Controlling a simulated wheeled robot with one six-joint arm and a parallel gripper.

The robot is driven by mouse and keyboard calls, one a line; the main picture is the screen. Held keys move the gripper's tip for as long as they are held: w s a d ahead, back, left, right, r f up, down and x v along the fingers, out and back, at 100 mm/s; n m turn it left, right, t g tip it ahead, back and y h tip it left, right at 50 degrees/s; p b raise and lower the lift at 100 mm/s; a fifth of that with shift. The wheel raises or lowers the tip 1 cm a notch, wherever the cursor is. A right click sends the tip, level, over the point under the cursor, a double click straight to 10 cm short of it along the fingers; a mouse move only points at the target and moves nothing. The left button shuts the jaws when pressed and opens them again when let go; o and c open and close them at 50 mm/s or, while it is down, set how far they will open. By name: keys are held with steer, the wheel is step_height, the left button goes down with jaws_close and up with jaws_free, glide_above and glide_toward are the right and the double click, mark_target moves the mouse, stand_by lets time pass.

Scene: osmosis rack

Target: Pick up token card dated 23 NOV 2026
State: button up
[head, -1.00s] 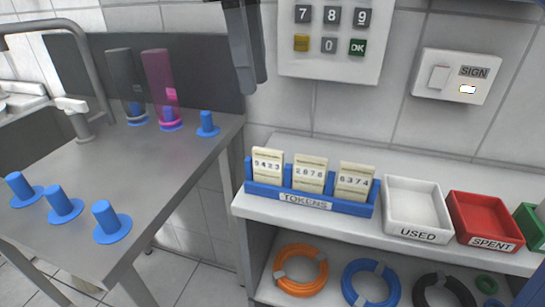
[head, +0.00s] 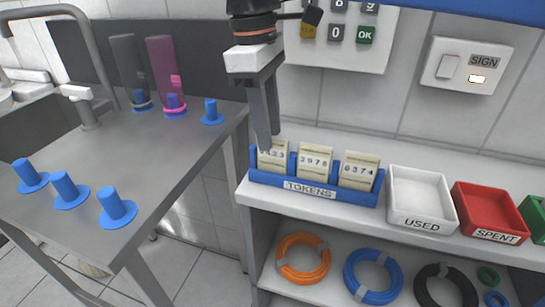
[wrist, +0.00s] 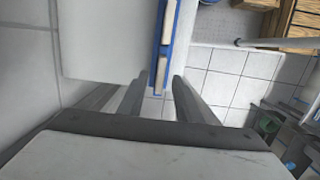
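A blue rack (head: 340,191) labelled TOKENS stands on the white shelf and holds three upright cream cards. The left card (head: 273,161) ends in 423, with its top left partly hidden by my gripper. The middle card (head: 314,165) seems to read 2976 and the right card (head: 357,172) reads 6374. Their dates are too small to read. My gripper (head: 267,145) points down just over the left card, its fingers overlapping the card's top in the head view. In the wrist view my gripper (wrist: 157,90) is open, with the rack's end (wrist: 157,85) between the fingertips.
To the right stand a white USED tray (head: 420,227) and a red SPENT tray (head: 490,236). A keypad (head: 343,55) and a SIGN switch panel (head: 467,66) are on the wall behind. A metal table (head: 150,165) with blue pegs stands left. Coiled hoses lie on the lower shelf.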

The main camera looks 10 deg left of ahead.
mark_target(273, 158)
steer(key=shift+d+f, duration=0.2)
steer(key=shift+f, duration=1)
steer(key=shift+d+f, duration=0.2)
steer(key=shift+f, duration=0.95)
jaws_close()
